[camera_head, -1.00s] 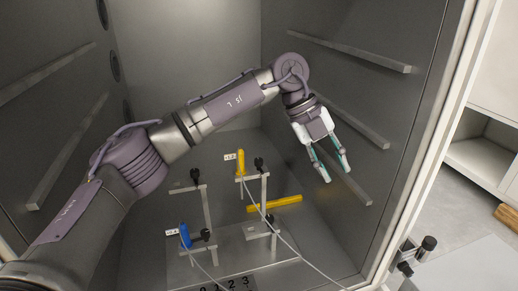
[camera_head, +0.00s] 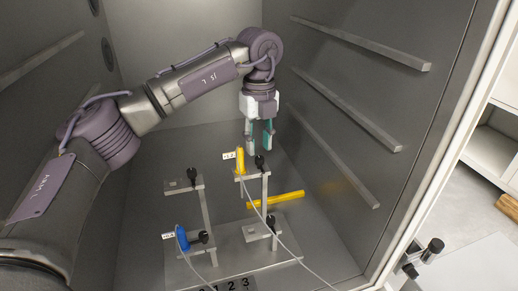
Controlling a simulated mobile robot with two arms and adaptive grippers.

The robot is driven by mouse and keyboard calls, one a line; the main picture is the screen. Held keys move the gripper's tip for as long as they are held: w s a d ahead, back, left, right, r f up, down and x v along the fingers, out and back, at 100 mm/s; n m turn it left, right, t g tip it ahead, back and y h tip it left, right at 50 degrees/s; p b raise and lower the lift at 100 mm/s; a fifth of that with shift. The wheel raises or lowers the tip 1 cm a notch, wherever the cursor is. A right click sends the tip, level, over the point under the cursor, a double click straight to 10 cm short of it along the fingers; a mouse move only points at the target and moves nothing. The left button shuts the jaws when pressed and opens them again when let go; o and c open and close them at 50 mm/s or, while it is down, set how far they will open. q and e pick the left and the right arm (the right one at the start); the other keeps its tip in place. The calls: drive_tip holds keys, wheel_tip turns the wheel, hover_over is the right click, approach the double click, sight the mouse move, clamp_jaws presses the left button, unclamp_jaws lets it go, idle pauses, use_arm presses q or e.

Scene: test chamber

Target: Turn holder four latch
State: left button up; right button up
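My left gripper (camera_head: 258,148) points down in the chamber, its two teal-tipped fingers apart with nothing between them. It hangs just above and behind the upper right holder (camera_head: 252,176), which carries a yellow connector (camera_head: 240,160) and a black latch knob (camera_head: 260,162). Other holders are the upper left one (camera_head: 184,185), the lower left one with a blue connector (camera_head: 182,239) and black knob (camera_head: 203,237), and the lower right one with a black knob (camera_head: 272,224). I cannot read which holder is number four. My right gripper is out of view.
Thin cables run from the connectors toward the front. A numbered plate (camera_head: 228,285) is at the front edge. Shelf rails (camera_head: 345,122) line the right wall. The chamber's right door frame (camera_head: 425,180) stands close by.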

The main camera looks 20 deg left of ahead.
sight(260, 158)
use_arm(q)
wheel_tip(260, 158, down, 2)
drive_tip(key=shift+s+f, duration=0.1)
drive_tip(key=shift+s, duration=0.05)
drive_tip(key=shift+f+p, duration=0.3)
drive_tip(key=shift+f, duration=0.3)
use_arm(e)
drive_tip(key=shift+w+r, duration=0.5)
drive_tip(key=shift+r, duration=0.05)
use_arm(q)
drive_tip(key=shift+d, duration=0.1)
clamp_jaws()
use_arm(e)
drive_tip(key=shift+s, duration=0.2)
